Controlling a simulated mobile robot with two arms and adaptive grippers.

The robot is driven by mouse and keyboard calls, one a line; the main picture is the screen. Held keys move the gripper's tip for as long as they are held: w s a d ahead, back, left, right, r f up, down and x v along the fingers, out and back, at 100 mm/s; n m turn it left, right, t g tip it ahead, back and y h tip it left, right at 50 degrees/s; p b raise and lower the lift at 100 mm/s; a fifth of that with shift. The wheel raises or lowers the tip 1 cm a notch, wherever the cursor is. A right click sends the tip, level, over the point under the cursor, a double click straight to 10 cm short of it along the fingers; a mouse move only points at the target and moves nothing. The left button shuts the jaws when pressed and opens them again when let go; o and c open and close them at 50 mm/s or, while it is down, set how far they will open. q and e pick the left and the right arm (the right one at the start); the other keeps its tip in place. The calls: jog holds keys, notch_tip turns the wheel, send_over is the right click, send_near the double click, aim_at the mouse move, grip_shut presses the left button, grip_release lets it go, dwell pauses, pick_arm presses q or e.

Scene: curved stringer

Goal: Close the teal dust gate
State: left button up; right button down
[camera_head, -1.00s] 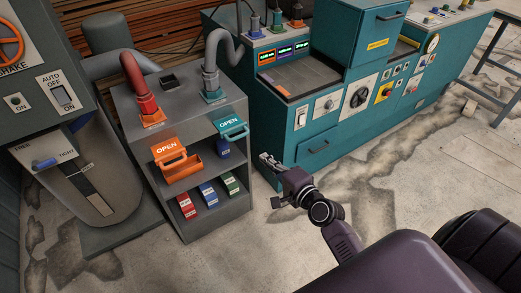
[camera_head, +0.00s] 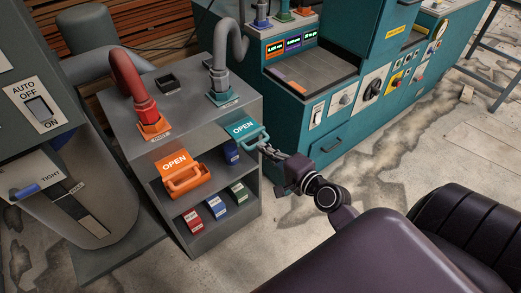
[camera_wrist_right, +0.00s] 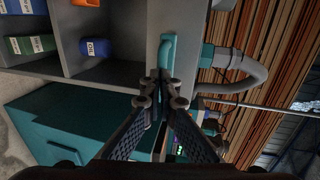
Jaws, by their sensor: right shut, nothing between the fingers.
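The teal dust gate (camera_head: 243,128) sticks out from the top right front of the grey cabinet and its label reads OPEN. Its teal handle also shows in the wrist view (camera_wrist_right: 168,52), just beyond my fingertips. My right gripper (camera_head: 265,150) is shut and empty, with its tips close to the right end of the teal handle. In the wrist view, the right fingertips (camera_wrist_right: 160,80) are together in front of the handle. I cannot tell whether they touch it. My left gripper is not in view.
An orange gate (camera_head: 176,163), also labelled OPEN, is left of the teal one. Small coloured boxes (camera_head: 215,206) stand on the cabinet's shelves. The teal machine (camera_head: 345,146) stands close on the right. Grey and red hoses rise from the grey cabinet top (camera_head: 187,105).

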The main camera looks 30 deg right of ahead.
aim_at(252, 135)
jog(key=x, duration=0.2)
jog(key=r+p+x, duration=0.1)
jog(key=x, duration=0.4)
jog(key=shift+w+d+r+p, duration=0.1)
jog(key=shift+w+r+p, duration=0.05)
jog(key=shift+r+p, duration=0.2)
jog(key=shift+w, duration=0.2)
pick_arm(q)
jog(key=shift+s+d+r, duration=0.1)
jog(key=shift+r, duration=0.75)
pick_arm(e)
jog(key=shift+r, duration=0.1)
